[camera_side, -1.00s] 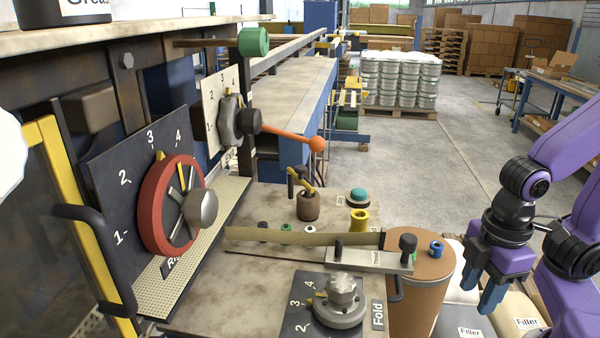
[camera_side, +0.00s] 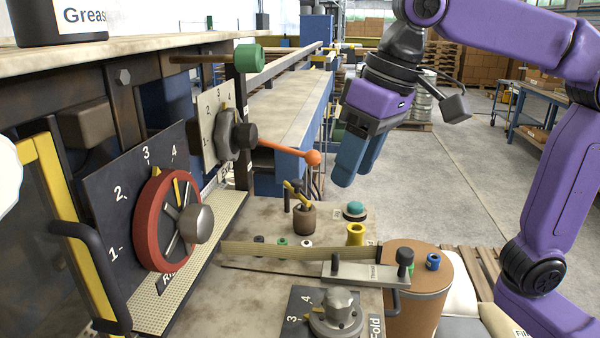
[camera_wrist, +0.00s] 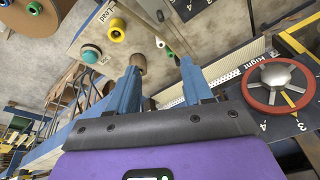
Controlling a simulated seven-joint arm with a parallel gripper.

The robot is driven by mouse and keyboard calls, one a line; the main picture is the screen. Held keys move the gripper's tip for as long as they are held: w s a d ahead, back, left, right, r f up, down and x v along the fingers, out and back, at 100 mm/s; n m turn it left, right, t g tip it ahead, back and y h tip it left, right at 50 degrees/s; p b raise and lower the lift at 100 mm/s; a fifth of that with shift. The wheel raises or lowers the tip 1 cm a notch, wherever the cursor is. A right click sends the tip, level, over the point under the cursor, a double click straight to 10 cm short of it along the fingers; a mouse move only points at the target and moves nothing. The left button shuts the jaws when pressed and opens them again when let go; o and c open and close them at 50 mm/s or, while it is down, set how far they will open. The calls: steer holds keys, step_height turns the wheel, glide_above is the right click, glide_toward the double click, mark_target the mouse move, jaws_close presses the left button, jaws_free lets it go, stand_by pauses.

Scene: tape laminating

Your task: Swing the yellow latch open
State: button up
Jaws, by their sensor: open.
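A small yellow lever (camera_side: 298,194) with a dark handle stands on a brown cylinder (camera_side: 304,219) on the bench. A larger yellow bar frame (camera_side: 68,220) with a black handle stands at the far left. I cannot tell which of these is the latch. My gripper (camera_side: 356,160) is open and empty, in the air above and to the right of the brown cylinder, touching nothing. In the wrist view, its blue fingers (camera_wrist: 160,70) point at the bench, and the brown cylinder (camera_wrist: 138,61) shows just past the left fingertip, partly hidden.
A red wheel (camera_side: 149,225) on a numbered panel is at left. An orange-knobbed lever (camera_side: 313,157) is near my gripper. A teal button (camera_side: 355,209), a yellow spool (camera_side: 356,233) and a large brown drum (camera_side: 424,300) stand to the right. A numbered knob (camera_side: 338,312) is in front.

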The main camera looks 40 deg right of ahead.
mark_target(297, 181)
steer(key=w+d+r+m+t+h, duration=0.2)
steer(key=w+r+m, duration=0.1)
steer(key=w+r, duration=0.55)
steer(key=x, duration=1.8)
steer(key=shift+a+f, duration=0.1)
steer(key=shift+f, duration=0.05)
jaws_close()
